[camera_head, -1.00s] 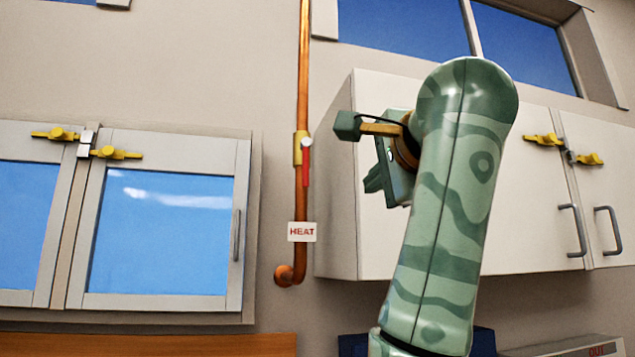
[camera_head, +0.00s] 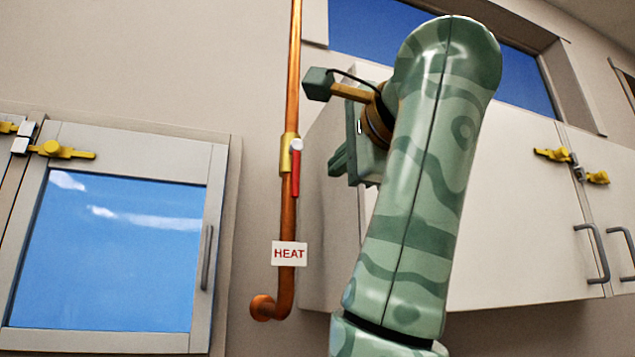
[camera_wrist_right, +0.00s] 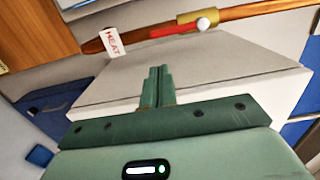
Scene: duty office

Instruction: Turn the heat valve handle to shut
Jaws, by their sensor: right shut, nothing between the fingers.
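The heat valve (camera_head: 291,153) is a brass body on a vertical copper pipe (camera_head: 292,70). Its red handle (camera_head: 295,175) hangs down along the pipe. A white HEAT sign (camera_head: 289,253) sits below it on the pipe. In the right wrist view the red handle (camera_wrist_right: 176,31) lies along the pipe, beyond the fingertips. My right gripper (camera_head: 337,160) is to the right of the valve in the head view, apart from it. Its fingers (camera_wrist_right: 157,72) are together and empty in the wrist view. My left gripper is not in view.
A white wall cupboard (camera_head: 520,230) stands right of the pipe, behind my right arm. A glass-door cabinet (camera_head: 120,250) with yellow latches (camera_head: 60,150) is on the left. The wall (camera_head: 262,130) around the valve is bare. A dark blue object (camera_wrist_right: 50,100) shows in the wrist view.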

